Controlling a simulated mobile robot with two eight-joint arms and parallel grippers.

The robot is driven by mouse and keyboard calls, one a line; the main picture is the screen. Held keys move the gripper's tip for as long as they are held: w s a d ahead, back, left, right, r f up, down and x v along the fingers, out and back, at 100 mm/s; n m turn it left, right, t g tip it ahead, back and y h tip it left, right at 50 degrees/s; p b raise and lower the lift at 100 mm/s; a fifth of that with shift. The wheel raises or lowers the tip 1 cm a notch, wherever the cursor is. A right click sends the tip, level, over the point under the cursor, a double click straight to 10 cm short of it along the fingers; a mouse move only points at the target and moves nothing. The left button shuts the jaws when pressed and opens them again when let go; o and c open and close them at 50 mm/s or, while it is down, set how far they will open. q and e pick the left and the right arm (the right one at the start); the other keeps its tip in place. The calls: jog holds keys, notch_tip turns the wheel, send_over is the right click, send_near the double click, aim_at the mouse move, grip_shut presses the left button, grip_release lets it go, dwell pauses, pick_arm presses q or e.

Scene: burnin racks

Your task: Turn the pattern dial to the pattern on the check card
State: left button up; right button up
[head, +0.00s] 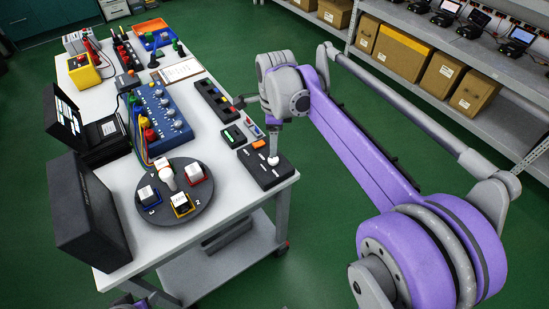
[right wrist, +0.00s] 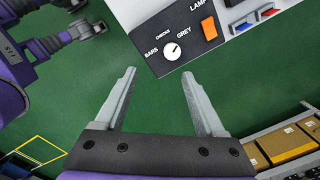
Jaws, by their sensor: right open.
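The pattern dial (right wrist: 172,51) is a small round white knob on a black box, with the labels BARS, CHECKS and GREY around it. The black box (head: 257,175) stands at the near right corner of the white table in the head view. My right gripper (right wrist: 158,74) is open and empty, its fingertips just short of the dial and apart from it; in the head view it (head: 274,157) points down at the box. The dial's pointer is too small to read surely. A clipboard with a white sheet (head: 180,71) lies farther back; its print is unreadable.
An orange switch (right wrist: 208,28) sits beside the dial, near the LAMP label. A grey turntable (head: 152,211) with coloured blocks, a blue knob panel (head: 157,118) and a black monitor (head: 87,214) fill the table's left. Shelves with boxes (head: 402,57) stand at right.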

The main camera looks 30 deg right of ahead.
aim_at(273, 160)
jog(key=w+f+m, duration=0.1)
jog(key=f, duration=0.2)
jog(key=w+f+m, duration=0.1)
jog(key=f, duration=0.3)
jog(key=w+d+f+m+b, duration=0.1)
jog(key=f, duration=0.3)
jog(key=shift+d+g, duration=0.1)
jog(key=shift+g, duration=0.2)
grip_shut()
